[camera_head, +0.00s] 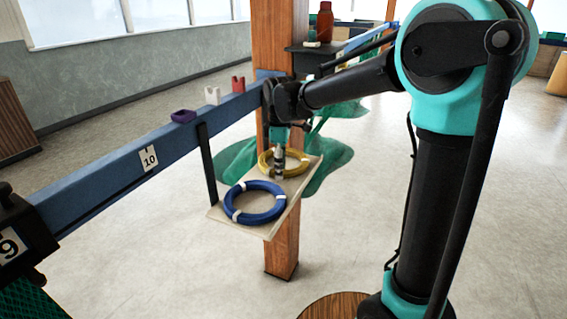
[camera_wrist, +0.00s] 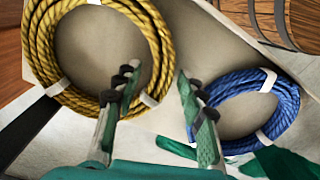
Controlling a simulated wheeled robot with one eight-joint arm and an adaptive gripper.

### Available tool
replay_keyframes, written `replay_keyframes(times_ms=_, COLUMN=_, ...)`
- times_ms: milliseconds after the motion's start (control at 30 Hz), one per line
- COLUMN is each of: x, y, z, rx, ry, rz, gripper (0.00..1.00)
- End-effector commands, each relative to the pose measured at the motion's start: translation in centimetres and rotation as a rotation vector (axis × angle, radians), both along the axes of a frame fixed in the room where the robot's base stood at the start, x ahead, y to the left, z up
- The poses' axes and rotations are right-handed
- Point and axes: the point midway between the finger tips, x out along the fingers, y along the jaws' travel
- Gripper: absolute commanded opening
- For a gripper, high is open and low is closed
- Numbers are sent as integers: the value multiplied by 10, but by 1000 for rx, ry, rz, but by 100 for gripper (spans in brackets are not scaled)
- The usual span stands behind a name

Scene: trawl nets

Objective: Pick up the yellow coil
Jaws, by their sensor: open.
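The yellow coil (camera_head: 263,163) lies flat at the far end of a small pale shelf board (camera_head: 292,210), with white ties around it. In the wrist view the yellow coil (camera_wrist: 38,45) fills the upper left. My gripper (camera_wrist: 157,71) is open and empty. I cannot tell the height between fingers and coil. In the head view my gripper comes down over the coil, and the fingertips are hard to make out.
A blue coil (camera_head: 282,205) lies nearer on the same board; it also shows in the wrist view (camera_wrist: 285,112). A blue rail (camera_head: 110,178) with small purple, white and red holders runs along the left. A wooden post (camera_head: 282,256) stands beside the board. Green netting (camera_head: 336,158) lies behind.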

Motion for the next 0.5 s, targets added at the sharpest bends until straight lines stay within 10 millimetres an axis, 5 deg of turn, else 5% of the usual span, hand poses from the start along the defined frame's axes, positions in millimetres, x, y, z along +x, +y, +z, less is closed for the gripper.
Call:
replay_keyframes(times_ms=100, x=0, y=0, z=0, rx=0, ry=0, rz=0, gripper=39)
replay_keyframes(times_ms=400, x=0, y=0, z=0, rx=0, ry=0, rz=0, gripper=2)
replay_keyframes(times_ms=500, x=0, y=0, z=0, rx=0, ry=0, rz=0, gripper=0)
